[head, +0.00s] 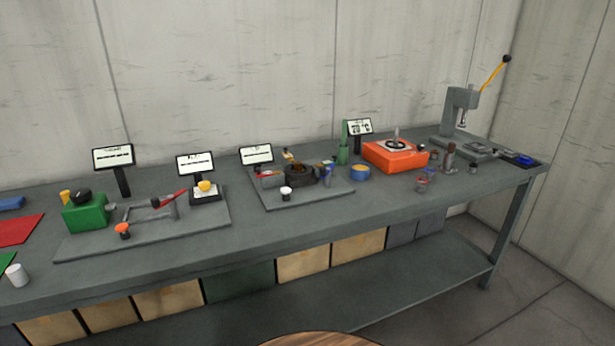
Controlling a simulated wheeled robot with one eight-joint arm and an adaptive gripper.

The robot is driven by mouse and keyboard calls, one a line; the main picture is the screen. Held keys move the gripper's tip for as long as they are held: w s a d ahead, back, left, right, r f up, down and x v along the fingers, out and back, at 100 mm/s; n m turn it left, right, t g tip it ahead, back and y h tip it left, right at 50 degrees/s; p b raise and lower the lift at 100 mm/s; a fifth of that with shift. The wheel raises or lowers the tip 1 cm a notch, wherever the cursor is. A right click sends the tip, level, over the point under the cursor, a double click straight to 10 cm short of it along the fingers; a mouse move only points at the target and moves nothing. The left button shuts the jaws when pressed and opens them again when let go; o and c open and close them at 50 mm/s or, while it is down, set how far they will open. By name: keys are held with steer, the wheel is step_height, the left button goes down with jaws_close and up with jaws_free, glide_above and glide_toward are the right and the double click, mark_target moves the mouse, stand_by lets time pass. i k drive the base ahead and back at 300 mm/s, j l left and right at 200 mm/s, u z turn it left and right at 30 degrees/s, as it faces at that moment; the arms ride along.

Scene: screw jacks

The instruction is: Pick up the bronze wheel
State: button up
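I cannot pick out a bronze wheel with certainty. A dark brown round part (300,175) sits on the middle grey plate, and a small bronze-coloured piece (289,157) shows just behind it. Both are too small to tell their shape well. A brown upright piece (449,158) stands farther right, beside the orange box. My gripper is not in view.
The long grey workbench (330,228) runs along the wall. It carries a green box (85,213), a left plate (75,248) with a red-handled device, small display signs, an orange box (396,155) and a lever press (458,108). A round wooden top (320,340) shows at the bottom.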

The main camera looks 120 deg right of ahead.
mark_target(298, 164)
steer(key=z, duration=3.8)
steer(key=l+z, duration=0.2)
